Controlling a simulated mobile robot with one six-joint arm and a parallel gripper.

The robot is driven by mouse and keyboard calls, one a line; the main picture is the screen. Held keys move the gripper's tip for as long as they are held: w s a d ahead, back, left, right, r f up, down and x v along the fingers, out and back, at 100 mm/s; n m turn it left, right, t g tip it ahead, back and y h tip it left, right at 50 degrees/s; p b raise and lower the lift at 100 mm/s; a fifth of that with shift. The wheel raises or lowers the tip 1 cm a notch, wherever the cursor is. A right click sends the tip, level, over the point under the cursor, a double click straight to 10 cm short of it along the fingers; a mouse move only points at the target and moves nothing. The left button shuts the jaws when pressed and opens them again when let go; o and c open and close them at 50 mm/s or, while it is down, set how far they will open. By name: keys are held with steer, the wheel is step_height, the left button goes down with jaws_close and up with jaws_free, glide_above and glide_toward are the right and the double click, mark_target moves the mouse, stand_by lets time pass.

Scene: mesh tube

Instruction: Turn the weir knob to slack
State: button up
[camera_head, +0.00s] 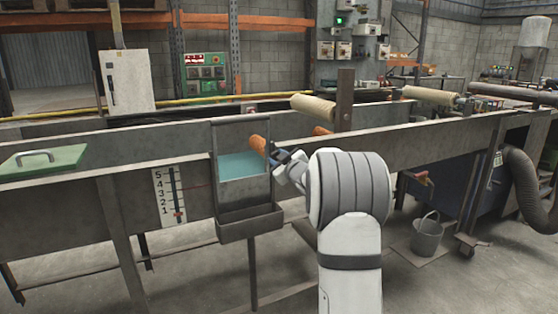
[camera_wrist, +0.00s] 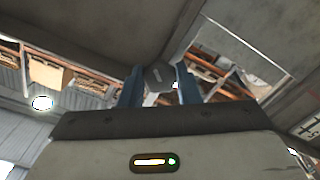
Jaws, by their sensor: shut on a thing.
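The weir knob (camera_wrist: 158,74) is a dark grey round knob with a short pale mark on its face. In the wrist view it sits between the two blue fingers of my gripper (camera_wrist: 157,82), which is shut on it. In the head view my gripper (camera_head: 281,156) reaches in from the right to the right edge of the metal weir box (camera_head: 240,125), where it mostly hides the knob. The box shows blue-green water (camera_head: 243,166). No slack marking is readable. A white gauge board (camera_head: 169,197) numbered 1 to 5 has a red mark near the bottom.
An orange-brown roller (camera_head: 258,145) lies right beside my gripper. Long metal trough walls (camera_head: 420,140) run across the view. A green lid (camera_head: 42,160) lies at left. A bucket (camera_head: 428,236) stands on the floor at right, near a thick grey hose (camera_head: 525,180).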

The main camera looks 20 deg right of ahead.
steer(key=o, duration=1)
steer(key=shift+s, duration=0.1)
